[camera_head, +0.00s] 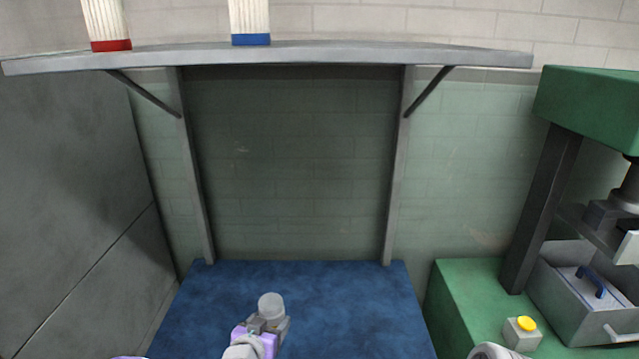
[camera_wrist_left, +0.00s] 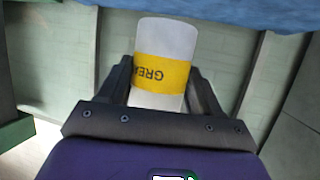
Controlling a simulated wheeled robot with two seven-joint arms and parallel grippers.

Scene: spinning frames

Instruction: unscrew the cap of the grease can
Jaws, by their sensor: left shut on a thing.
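The grease can (camera_wrist_left: 165,50) is a white cylinder with a yellow label band, seen large in the left wrist view. The label's letters appear upside down there. My left gripper (camera_wrist_left: 163,88) has a finger on each side of the can and is shut on it. In the head view, the can (camera_head: 271,303) shows as a small grey-white cylinder at the tip of my left gripper (camera_head: 268,322), over the blue surface. I cannot make out the cap as a separate part. My right gripper is not in view.
The blue surface (camera_head: 340,300) is otherwise clear. A grey shelf (camera_head: 330,54) above holds two white ribbed things with a red and a blue base. At right, a green bench (camera_head: 465,290) carries a green press (camera_head: 590,105), a yellow button box (camera_head: 524,330) and a grey bin (camera_head: 575,300).

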